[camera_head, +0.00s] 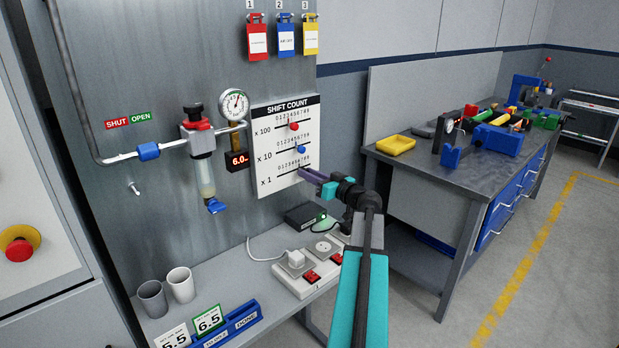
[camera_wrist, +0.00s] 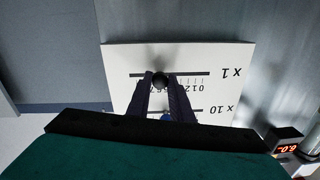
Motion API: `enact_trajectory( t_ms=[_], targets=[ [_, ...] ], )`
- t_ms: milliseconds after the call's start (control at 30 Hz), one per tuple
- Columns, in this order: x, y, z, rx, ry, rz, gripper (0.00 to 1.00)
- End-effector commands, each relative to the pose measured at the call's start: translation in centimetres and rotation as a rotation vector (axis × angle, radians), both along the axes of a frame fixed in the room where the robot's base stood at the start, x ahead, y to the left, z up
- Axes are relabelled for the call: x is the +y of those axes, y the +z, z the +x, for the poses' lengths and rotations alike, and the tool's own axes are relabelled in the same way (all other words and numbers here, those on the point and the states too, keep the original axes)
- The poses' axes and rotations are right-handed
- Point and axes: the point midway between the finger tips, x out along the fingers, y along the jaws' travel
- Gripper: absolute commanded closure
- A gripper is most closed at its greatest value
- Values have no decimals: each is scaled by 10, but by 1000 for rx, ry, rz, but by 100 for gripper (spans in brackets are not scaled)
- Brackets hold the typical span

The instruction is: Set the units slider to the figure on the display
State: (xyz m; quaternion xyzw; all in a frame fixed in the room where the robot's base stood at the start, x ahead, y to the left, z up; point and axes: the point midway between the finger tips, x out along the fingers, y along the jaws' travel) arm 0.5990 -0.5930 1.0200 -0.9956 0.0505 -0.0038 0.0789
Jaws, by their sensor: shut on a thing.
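The white SHIFT COUNT board (camera_head: 262,178) hangs on the grey panel with three slider rows. The red knob (camera_head: 294,126) is on the x 100 row and the blue knob (camera_head: 301,149) on the x 10 row. The small display (camera_head: 238,160) left of the board reads about 6.0 in red. My gripper (camera_head: 305,172) reaches the x 1 row from the right. In the wrist view, which is upside down, my gripper (camera_wrist: 160,85) is shut on the black units knob (camera_wrist: 160,78). The fingers hide part of the x 1 scale, so the knob's exact figure cannot be read.
A pressure gauge (camera_head: 233,104) and filter (camera_head: 203,160) stand left of the board. A socket strip (camera_head: 305,275), black box (camera_head: 305,216) and two cups (camera_head: 181,284) are on the shelf below. A workbench (camera_head: 465,165) with tools stands at right.

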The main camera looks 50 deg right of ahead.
Motion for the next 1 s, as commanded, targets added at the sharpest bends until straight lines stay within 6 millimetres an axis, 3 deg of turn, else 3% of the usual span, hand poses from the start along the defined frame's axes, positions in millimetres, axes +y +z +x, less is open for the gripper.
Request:
enact_trajectory(
  t_ms=[733,767,867,1000],
  targets=[
    [-2,0,-1,0,-1,0,100],
    [-2,0,-1,0,-1,0,79],
    [-2,0,-1,0,-1,0,62],
    [-2,0,-1,0,0,0,61]
  ],
)
